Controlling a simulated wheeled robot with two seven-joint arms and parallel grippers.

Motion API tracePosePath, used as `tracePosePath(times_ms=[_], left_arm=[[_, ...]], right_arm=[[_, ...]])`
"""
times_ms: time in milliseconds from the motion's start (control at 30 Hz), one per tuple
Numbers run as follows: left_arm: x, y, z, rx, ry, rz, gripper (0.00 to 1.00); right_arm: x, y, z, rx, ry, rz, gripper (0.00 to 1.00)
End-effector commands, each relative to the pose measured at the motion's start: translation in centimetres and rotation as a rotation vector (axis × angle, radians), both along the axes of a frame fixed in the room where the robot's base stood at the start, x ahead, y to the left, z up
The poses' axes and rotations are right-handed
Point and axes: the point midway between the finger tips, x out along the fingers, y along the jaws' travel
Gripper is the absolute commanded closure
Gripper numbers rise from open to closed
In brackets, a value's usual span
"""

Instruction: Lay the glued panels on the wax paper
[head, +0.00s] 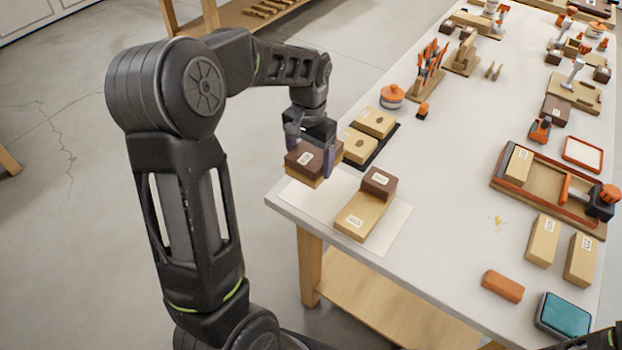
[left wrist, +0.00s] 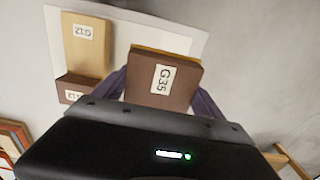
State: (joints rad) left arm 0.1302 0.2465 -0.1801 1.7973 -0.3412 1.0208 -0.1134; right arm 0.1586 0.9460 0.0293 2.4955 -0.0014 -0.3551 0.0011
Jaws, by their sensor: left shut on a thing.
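My left gripper (head: 314,152) is shut on a glued panel (head: 308,160) with a dark brown face over a tan layer. In the left wrist view this panel (left wrist: 163,82) bears the label G35. It is held above the left part of the white wax paper (head: 398,238), near the table corner; the gap beneath it is hard to judge. On the paper lies a tan panel (head: 362,215) with a dark brown block (head: 379,182) at its far end. Both also show in the left wrist view, the tan one (left wrist: 86,45) beside my gripper.
A dark tray (head: 389,143) with two tan blocks stands just behind the paper. An orange-lidded pot (head: 392,96) is farther back. A framed clamping tray (head: 498,184), loose tan blocks, an orange block (head: 503,286) and a teal pad (head: 564,314) lie right. The middle table is clear.

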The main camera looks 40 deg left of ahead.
Motion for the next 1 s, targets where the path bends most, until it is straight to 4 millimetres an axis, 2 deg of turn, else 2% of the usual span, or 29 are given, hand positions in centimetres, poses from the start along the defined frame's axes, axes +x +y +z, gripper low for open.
tracePosePath(times_ms=[100,200,533,800,1000], left_arm=[[0.0,0.0,-2.0,0.0,0.002,0.0,0.69],[0.1,0.0,-2.9,0.0,-0.001,0.0,0.69],[0.1,0.0,-3.3,0.0,-0.001,0.0,0.69],[0.0,0.0,-6.4,0.0,0.001,0.0,0.69],[0.1,0.0,-6.9,0.0,-0.002,0.0,0.69]], right_arm=[[0.0,0.0,0.3,0.0,0.0,0.0,0.0],[0.0,0.0,0.3,0.0,0.0,0.0,0.0],[0.0,0.0,0.3,0.0,0.0,0.0,0.0],[0.0,0.0,0.7,0.0,0.001,0.0,0.0],[0.0,0.0,0.6,0.0,0.001,0.0,0.0]])
